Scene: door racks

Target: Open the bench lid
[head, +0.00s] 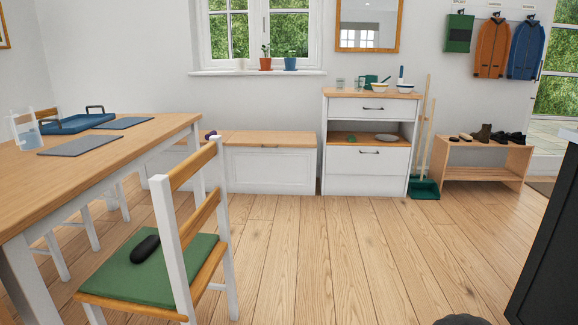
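The bench (270,170) is a white box against the back wall below the window, left of the white cabinet. Its wooden lid (290,137) lies flat and shut on top. A small handle shows at the lid's front edge near the middle. The chair and table hide the bench's left part. A small dark object (211,135) sits at the lid's visible left end, partly behind the chair's back.
A white chair with a green cushion (125,272) stands front left beside the wooden table (130,140). A white cabinet (367,170) stands right of the bench, with a broom and shoe rack (485,165) beyond. A dark unit (550,250) borders the right. The middle floor is clear.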

